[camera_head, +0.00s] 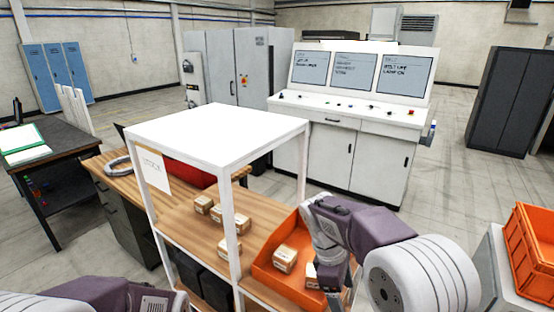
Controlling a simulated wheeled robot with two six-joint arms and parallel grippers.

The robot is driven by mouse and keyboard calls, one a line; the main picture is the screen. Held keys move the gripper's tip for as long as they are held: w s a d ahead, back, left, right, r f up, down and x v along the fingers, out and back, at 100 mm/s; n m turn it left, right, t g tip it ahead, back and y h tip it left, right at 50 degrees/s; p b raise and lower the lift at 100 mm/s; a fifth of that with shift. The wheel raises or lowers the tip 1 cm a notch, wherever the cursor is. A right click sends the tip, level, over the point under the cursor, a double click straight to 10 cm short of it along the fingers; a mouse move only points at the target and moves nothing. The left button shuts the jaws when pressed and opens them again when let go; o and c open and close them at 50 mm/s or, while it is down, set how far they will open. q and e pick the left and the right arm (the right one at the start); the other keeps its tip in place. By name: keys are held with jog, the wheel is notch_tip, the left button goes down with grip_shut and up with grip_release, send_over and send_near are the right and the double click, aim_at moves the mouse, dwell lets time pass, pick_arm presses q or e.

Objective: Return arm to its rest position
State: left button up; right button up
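My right arm (375,225) comes in from the right, with its wrist over the right side of an orange tray (265,270) on the shelf. My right gripper (336,280) points down at the tray's right edge. Its fingertips are too small and covered to tell open from shut. A small carton (285,259) lies in the tray, and another carton (311,275) lies close beside the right gripper; I cannot tell whether they touch. My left arm (110,294) shows only at the bottom left edge, and its gripper is out of view.
A white-framed shelf (233,235) with a white top stands close in front, its posts near my arms. Several cartons (203,204) lie on its wooden board. An orange crate (530,255) stands at the right. A control console (350,130) is behind; open floor lies to the right.

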pick_arm(q)
jog(key=shift+s+a+f+b, duration=0.1)
jog(key=shift+s+f+b, duration=0.1)
jog(key=shift+f+b, duration=0.5)
jog(key=shift+s+f+b, duration=0.2)
jog(key=shift+f+b, duration=0.35)
jog(key=shift+f, duration=0.2)
pick_arm(e)
jog(key=s+d+f+m+t+y, duration=0.1)
jog(key=s+f+m+t+y, duration=0.1)
jog(key=s+f+m, duration=0.9)
jog(key=shift+s+d+f+m+t+y, duration=0.35)
jog(key=shift+s+m+y, duration=0.2)
jog(key=shift+m+y, duration=0.55)
